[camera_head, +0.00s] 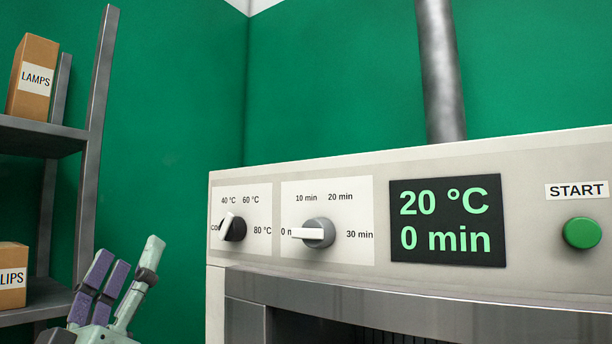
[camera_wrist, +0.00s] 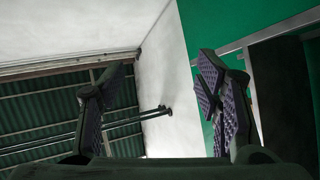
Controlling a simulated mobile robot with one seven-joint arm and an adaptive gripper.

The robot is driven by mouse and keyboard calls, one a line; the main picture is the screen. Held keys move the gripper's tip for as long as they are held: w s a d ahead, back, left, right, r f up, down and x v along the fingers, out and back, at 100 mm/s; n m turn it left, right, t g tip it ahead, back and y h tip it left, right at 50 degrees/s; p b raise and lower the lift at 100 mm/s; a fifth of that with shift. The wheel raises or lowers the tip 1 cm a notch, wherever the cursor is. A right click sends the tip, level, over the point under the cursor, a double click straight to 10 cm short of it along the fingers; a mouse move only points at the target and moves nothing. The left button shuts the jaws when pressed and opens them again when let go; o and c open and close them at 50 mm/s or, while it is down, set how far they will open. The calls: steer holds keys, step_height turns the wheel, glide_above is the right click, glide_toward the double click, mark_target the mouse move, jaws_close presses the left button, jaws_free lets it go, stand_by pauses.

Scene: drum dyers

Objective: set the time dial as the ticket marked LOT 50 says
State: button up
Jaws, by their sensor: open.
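The time dial (camera_head: 319,233) is a grey knob with a white pointer bar on the machine's front panel. Its pointer is turned left, to the 0 min mark; 10, 20 and 30 min are printed around it. The display (camera_head: 447,220) reads 20 °C and 0 min. My gripper (camera_head: 124,262) is low at the left in the head view, left of the panel and apart from the dial. In the wrist view my gripper (camera_wrist: 160,95) is open and empty, its purple-padded fingers wide apart. No ticket marked LOT 50 shows in either view.
The temperature dial (camera_head: 233,228) sits left of the time dial. A green START button (camera_head: 581,233) is at the panel's right. A metal shelf (camera_head: 40,136) holds a LAMPS box (camera_head: 33,78) and another box (camera_head: 12,275). Open space lies before the green wall.

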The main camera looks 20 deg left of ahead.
steer(key=w+d+r+m+g+h+p, duration=0.35)
steer(key=w+d+r+h+p, duration=0.2)
steer(key=h, duration=0.65)
steer(key=m+g+h+p, duration=0.2)
steer(key=g+h+p, duration=0.2)
steer(key=g+h, duration=0.15)
glide_toward(307, 233)
steer(key=shift+y, duration=0.55)
steer(key=p+x, duration=0.2)
steer(key=x, duration=0.8)
steer(key=shift+s+d+r, duration=0.1)
steer(key=shift+d+r, duration=0.1)
steer(key=shift+c, duration=0.6)
steer(key=c, duration=1)
